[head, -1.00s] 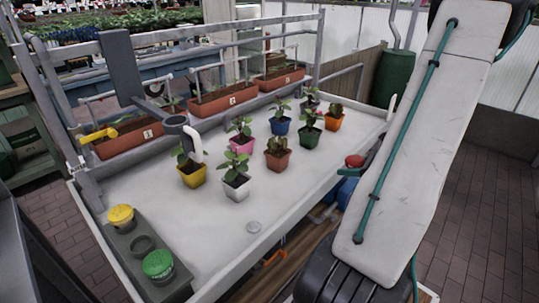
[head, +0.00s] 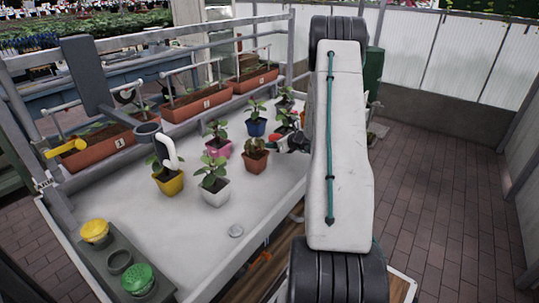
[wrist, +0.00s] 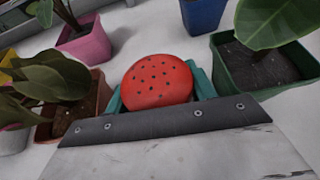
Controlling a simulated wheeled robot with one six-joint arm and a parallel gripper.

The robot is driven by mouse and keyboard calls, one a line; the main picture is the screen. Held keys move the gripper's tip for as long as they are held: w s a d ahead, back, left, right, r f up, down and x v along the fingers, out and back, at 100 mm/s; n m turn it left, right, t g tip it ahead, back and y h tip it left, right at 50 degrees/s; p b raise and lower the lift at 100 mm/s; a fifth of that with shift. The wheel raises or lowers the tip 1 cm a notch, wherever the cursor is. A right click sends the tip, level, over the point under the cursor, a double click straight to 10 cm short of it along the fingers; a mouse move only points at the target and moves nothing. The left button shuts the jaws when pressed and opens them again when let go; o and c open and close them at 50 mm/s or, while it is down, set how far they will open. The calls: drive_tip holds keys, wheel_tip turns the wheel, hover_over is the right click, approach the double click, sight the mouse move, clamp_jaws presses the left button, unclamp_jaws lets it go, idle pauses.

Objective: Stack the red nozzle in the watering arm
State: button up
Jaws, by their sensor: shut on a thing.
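The red nozzle (wrist: 157,80), a round red head with dark holes, is held between the teal fingers of my gripper (wrist: 160,90) in the wrist view. The gripper is shut on it, above the white table among potted plants. The ring stands above the yellow-potted plant, well left of my gripper.
A grey rack (head: 110,281) at front left holds a yellow nozzle (head: 95,231) and a green nozzle (head: 138,279), with an empty hole between. Several potted plants, including a white pot (head: 215,191), stand between the ring and my arm. The table's front middle is mostly clear.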

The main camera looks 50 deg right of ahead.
sight(274, 157)
drive_tip(key=shift+f, duration=2.5)
drive_tip(key=shift+f, duration=0.1)
drive_tip(key=o, duration=1)
drive_tip(key=shift+s, duration=0.1)
drive_tip(key=v, duration=1.2)
